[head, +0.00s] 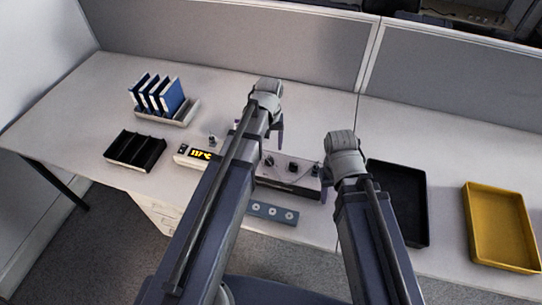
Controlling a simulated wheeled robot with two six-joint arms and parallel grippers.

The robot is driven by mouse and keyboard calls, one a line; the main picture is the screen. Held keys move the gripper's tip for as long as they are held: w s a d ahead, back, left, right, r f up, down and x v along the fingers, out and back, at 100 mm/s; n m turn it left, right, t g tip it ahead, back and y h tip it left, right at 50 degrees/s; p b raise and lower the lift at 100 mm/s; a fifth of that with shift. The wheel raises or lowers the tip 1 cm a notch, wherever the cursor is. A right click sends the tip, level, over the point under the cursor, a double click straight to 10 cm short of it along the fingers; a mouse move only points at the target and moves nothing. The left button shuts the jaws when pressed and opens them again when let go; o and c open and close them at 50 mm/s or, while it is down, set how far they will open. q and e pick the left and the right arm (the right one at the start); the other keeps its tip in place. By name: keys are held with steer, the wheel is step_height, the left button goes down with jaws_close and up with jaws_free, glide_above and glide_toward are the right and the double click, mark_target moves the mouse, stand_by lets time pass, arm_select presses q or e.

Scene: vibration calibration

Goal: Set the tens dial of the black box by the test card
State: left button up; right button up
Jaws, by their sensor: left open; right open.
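The black box (290,183) sits near the front of the table, with dark dials on its grey top; the left part is behind my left arm. One dial (293,167) shows near the middle of the top. Dial markings are too small to read. My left gripper (278,138) is open and empty, above the box's left part, with a finger pointing down. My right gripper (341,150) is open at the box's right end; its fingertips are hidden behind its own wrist. I cannot make out a test card for certain.
A meter with a lit yellow display (201,154) stands left of the box. A grey plate with round white spots (272,212) lies in front. A black compartment tray (135,151) and blue binders in a rack (182,118) are left. A black tray (421,205) and yellow tray (476,222) are right.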

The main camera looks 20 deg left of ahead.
mark_target(269, 158)
arm_select(q)
step_height(269, 158, down, 7)
steer(key=b, duration=0.6)
steer(key=shift+f+b, duration=0.1)
steer(key=shift+b, duration=0.25)
jaws_close()
